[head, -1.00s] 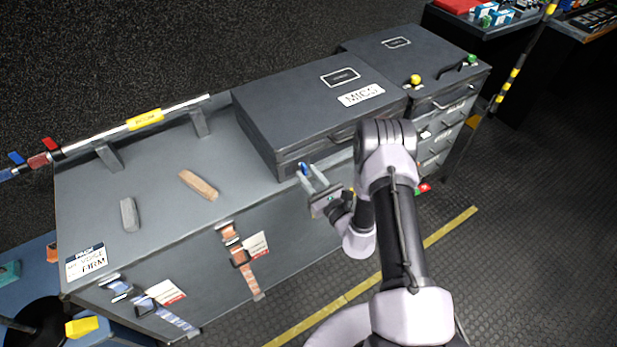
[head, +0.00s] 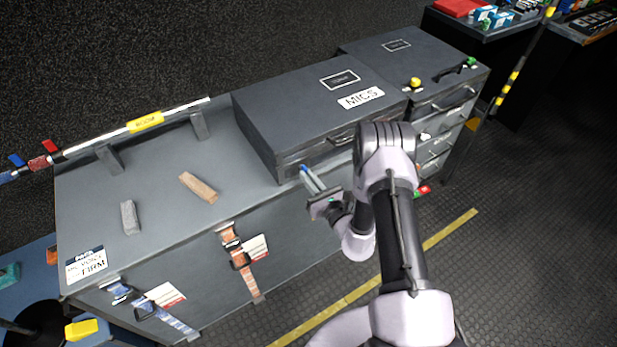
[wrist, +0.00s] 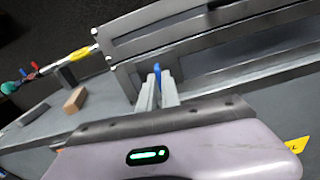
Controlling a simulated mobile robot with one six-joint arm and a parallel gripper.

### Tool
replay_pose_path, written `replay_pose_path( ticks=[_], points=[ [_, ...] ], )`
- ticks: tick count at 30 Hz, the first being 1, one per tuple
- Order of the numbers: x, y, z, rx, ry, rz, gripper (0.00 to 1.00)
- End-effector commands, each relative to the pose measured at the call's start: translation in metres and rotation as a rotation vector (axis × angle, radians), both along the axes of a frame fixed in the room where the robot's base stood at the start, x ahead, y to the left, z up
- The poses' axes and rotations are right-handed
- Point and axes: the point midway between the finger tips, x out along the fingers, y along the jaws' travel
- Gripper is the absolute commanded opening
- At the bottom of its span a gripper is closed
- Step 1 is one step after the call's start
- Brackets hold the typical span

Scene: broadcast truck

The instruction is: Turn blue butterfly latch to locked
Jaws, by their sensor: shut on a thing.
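The blue butterfly latch (wrist: 157,70) is on the front of the dark grey MICS case (head: 300,97), near its left front corner. In the head view only a small bit of blue latch (head: 303,169) shows at the fingertips. My gripper (head: 311,178) reaches it from the front. In the wrist view my gripper (wrist: 157,88) has its two grey fingers close together, shut on the latch. The fingers hide most of the latch, so its exact angle is hard to tell.
A wooden block (head: 198,187) and a grey block (head: 130,217) lie on the bench top (head: 165,170) to the left. A boom pole (head: 180,108) rests along the back. Straps (head: 241,258) hang on the bench front. A second case (head: 440,62) stands to the right.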

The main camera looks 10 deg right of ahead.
Motion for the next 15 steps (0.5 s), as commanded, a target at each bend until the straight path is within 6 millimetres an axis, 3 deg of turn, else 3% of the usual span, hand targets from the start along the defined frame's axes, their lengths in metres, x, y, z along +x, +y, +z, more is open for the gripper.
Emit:
replay_pose_path(
  ticks=[15],
  points=[
    [-0.0009, 0.0009, -0.0006, 0.437, 0.145, 0.000, 0.00]
  ],
)
